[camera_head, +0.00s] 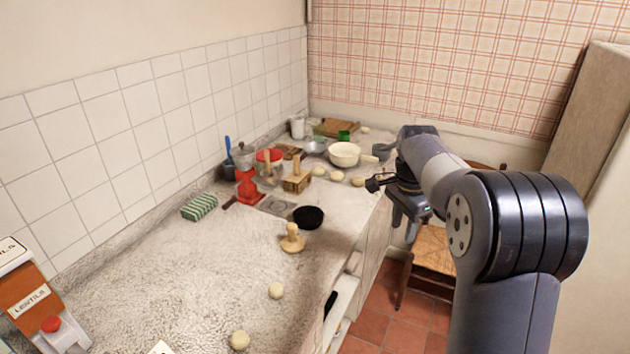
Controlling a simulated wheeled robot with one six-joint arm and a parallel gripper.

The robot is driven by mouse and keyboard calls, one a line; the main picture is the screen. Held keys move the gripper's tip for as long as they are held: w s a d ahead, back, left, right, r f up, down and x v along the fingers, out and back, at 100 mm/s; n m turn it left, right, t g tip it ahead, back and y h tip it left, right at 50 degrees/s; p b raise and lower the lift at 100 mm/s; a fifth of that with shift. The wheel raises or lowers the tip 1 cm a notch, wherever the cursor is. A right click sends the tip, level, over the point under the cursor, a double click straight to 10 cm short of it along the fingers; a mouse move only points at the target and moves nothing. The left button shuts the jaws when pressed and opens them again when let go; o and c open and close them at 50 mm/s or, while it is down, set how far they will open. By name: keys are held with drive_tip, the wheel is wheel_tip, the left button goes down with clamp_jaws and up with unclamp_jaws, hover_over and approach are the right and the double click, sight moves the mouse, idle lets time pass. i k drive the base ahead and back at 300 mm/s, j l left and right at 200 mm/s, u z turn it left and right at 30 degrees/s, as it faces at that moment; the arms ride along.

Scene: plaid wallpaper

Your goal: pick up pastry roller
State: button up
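A pale wooden piece with a round base and an upright knob (292,239) stands on the stone counter, near its front edge. It may be the pastry roller, but its shape is too small to be sure. Other wooden pieces, including a block with an upright handle (297,178), stand farther back. My gripper (408,226) hangs to the right of the counter's edge, pointing down. It is apart from these wooden pieces. Its fingers are small and dark, so their opening is unclear.
The counter (190,262) is mostly clear at front left. A black bowl (308,217), a red grinder (247,183) and a cream pan (344,154) stand farther back. Dough balls (276,290) lie near the edge. A wooden chair (432,250) stands right of the counter.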

sight(297, 176)
drive_tip(key=k+u, duration=0.35)
drive_tip(key=k+j+u, duration=0.1)
drive_tip(key=u, duration=0.25)
drive_tip(key=i+l+u, duration=0.15)
drive_tip(key=u, duration=0.25)
drive_tip(key=i+l+u, duration=0.15)
drive_tip(key=l+u, duration=0.25)
drive_tip(key=i+l+u, duration=0.1)
drive_tip(key=u, duration=0.3)
drive_tip(key=i+l, duration=0.1)
drive_tip(key=l, duration=0.35)
drive_tip(key=i+l, duration=0.1)
drive_tip(key=l, duration=0.35)
drive_tip(key=i+l, duration=0.1)
drive_tip(key=l, duration=0.35)
drive_tip(key=i+l, duration=0.15)
drive_tip(key=l, duration=0.3)
drive_tip(key=i+l, duration=0.1)
drive_tip(key=l, duration=0.35)
drive_tip(key=i+l, duration=0.1)
drive_tip(key=l, duration=0.35)
drive_tip(key=i+l, duration=0.1)
drive_tip(key=l, duration=0.35)
